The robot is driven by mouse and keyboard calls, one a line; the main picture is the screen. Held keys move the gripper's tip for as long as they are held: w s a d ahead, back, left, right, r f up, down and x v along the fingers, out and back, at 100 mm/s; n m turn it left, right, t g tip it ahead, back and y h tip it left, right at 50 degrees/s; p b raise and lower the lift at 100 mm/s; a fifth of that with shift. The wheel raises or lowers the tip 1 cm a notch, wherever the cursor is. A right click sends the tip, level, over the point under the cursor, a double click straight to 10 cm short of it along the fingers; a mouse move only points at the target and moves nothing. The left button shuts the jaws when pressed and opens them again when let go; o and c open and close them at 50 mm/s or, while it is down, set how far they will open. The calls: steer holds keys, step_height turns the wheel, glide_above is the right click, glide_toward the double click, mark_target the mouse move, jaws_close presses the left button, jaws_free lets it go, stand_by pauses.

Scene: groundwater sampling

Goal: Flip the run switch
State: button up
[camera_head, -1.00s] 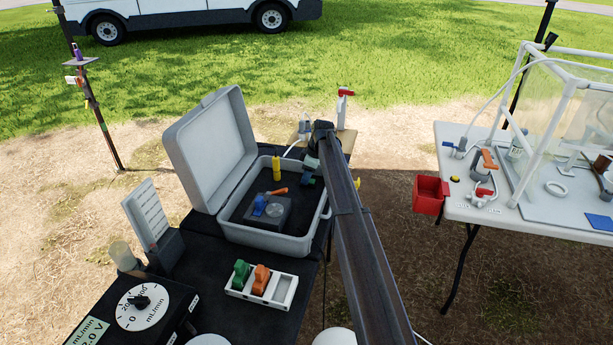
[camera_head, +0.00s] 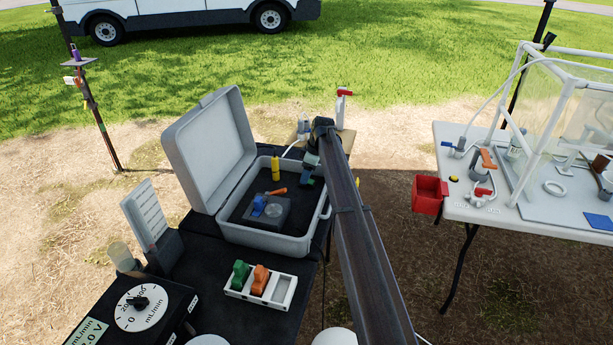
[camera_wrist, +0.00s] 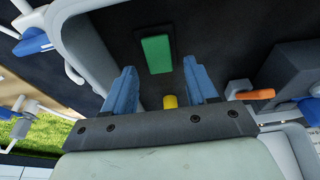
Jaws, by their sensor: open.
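I cannot pick out a run switch with certainty in either view. A black controller box (camera_head: 88,338) with a white dial (camera_head: 142,308) stands at the lower left in the head view. My gripper (camera_head: 308,178) is over the right side of the open grey case (camera_head: 262,240), pointing down. In the wrist view my gripper (camera_wrist: 158,85) is open, its two blue fingers apart with nothing held. A green block (camera_wrist: 157,54) lies on the dark surface beyond the fingertips. A small yellow piece (camera_wrist: 170,101) shows between the fingers near their base.
In the case are a yellow cylinder (camera_head: 275,168) and a grey block with a blue knob (camera_head: 259,205) and an orange handle (camera_head: 277,191). A white tray (camera_head: 283,292) holds green and orange pieces. A white table (camera_head: 510,217) with a red bin (camera_head: 428,197) stands right.

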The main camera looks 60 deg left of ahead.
steer(key=v, duration=1.2)
steer(key=shift+r, duration=0.2)
